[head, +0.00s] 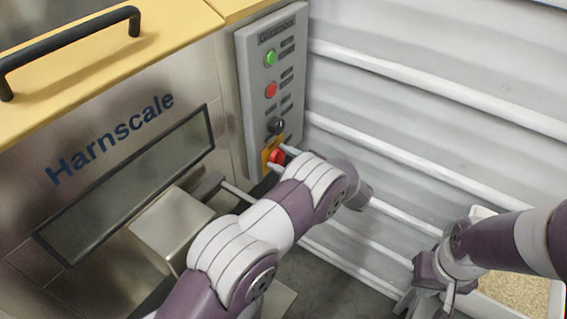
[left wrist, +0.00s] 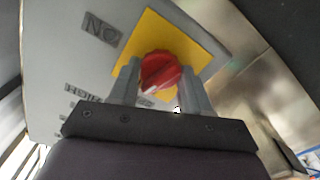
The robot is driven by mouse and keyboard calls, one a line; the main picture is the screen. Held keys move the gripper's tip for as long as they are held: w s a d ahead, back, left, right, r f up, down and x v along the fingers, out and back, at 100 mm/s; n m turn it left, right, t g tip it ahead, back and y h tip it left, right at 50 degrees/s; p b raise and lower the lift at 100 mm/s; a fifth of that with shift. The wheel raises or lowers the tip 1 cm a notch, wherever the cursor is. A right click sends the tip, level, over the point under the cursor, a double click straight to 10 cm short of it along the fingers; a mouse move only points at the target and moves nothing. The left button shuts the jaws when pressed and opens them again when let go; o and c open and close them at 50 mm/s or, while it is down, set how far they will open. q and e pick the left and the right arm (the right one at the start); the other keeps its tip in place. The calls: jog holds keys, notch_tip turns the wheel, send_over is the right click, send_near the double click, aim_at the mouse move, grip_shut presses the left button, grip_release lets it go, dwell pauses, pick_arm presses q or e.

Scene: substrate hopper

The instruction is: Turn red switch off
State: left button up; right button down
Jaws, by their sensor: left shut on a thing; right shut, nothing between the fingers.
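The red switch (head: 277,157) is a red rotary knob on a yellow plate, low on the grey control panel (head: 246,88). In the left wrist view the red switch (left wrist: 161,70) sits between the fingers of my left gripper (left wrist: 160,82), with the yellow plate (left wrist: 200,42) behind it. The word ON is printed on the panel beside the plate. My left gripper (head: 279,162) is shut on the knob in the head view, partly hidden by my arm. My right gripper (head: 425,304) is low at the right, away from the panel, and is shut and empty.
Above the switch, the panel has a green button (head: 271,58), a red button (head: 271,90) and a black knob (head: 276,125). A steel Harnscale machine (head: 60,215) with a black handle stands left. White ribbed wall (head: 430,120) fills the right. A bin of grains (head: 520,288) is at lower right.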

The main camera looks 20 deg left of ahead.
pick_arm(q)
jog(key=shift+n+b, duration=0.65)
jog(key=shift+n, duration=0.95)
jog(key=o, duration=1.1)
jog(key=shift+c, duration=0.2)
jog(key=v, duration=1.2)
jog(key=shift+d, duration=0.35)
jog(key=shift+s, duration=0.15)
